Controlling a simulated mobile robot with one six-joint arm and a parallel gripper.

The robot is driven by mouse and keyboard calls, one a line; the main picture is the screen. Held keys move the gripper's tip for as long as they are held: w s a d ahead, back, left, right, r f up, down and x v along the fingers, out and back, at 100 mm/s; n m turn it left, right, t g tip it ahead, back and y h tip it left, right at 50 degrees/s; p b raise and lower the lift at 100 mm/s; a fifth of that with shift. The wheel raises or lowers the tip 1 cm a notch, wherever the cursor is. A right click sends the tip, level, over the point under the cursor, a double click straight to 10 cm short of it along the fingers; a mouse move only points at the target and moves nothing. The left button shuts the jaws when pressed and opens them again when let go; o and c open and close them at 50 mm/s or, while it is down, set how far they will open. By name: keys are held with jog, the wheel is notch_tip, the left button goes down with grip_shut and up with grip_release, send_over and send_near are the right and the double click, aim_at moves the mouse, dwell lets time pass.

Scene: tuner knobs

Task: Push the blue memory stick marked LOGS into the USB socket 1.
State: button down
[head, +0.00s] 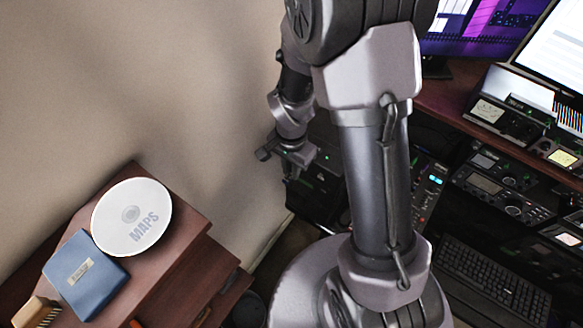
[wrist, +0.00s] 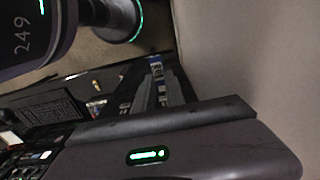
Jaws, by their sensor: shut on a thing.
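My gripper (head: 281,155) is at the end of my arm, close to the wall and above or beside a dark box (head: 322,178) with small green lights. In the wrist view my gripper (wrist: 157,74) has its fingers closed together on a small blue and pale piece, the blue memory stick (wrist: 156,64). Its LOGS marking is too small to read. The stick does not show in the head view. USB socket 1 cannot be made out in either view, and I cannot tell whether the stick touches anything.
A wooden cabinet (head: 188,285) at the left holds a white MAPS disc (head: 131,216) and a blue book-like case (head: 85,274). A desk with radio units (head: 503,182), a keyboard (head: 490,280) and screens (head: 480,25) is at the right. The plain wall (head: 150,80) is close to my gripper.

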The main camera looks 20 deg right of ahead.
jog(key=shift+w+d, duration=0.65)
jog(key=shift+d, duration=0.25)
dwell(0.7)
jog(key=c, duration=1.3)
grip_release()
notch_tip(320, 180, up, 17)
jog(key=shift+r+p, duration=0.2)
jog(key=shift+p, duration=0.8)
